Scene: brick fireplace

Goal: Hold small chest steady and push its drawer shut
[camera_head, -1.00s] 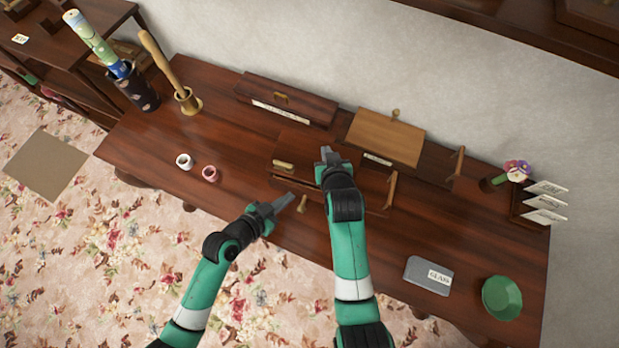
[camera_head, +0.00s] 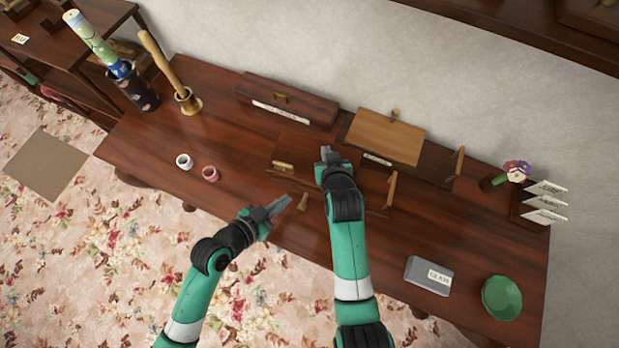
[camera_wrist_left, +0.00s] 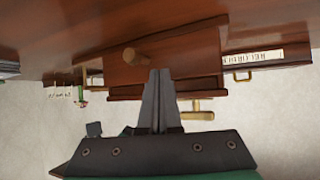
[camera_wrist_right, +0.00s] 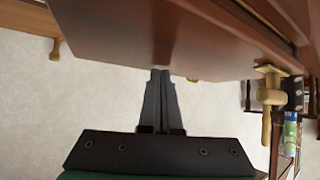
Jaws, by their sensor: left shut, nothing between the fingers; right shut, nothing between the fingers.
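The small dark wooden chest (camera_head: 299,151) stands mid-table, partly hidden by my right arm. A wooden knob (camera_head: 303,201) sits on its near side; the knob (camera_wrist_left: 136,56) and its drawer front (camera_wrist_left: 188,55) show in the left wrist view. How far the drawer stands out I cannot tell. My left gripper (camera_head: 289,199) is shut and empty, its tips close to the knob and drawer front; contact is unclear. My right gripper (camera_head: 328,151) is shut and empty over the chest's top. In the right wrist view its tips (camera_wrist_right: 160,72) are close to a dark wooden face.
A long box (camera_head: 310,107) and a lighter-topped box (camera_head: 385,137) stand behind the chest. A white ring (camera_head: 184,161) and a pink ring (camera_head: 210,174) lie left. A grey block (camera_head: 428,276) and green bowl (camera_head: 502,298) lie right, with bare tabletop between.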

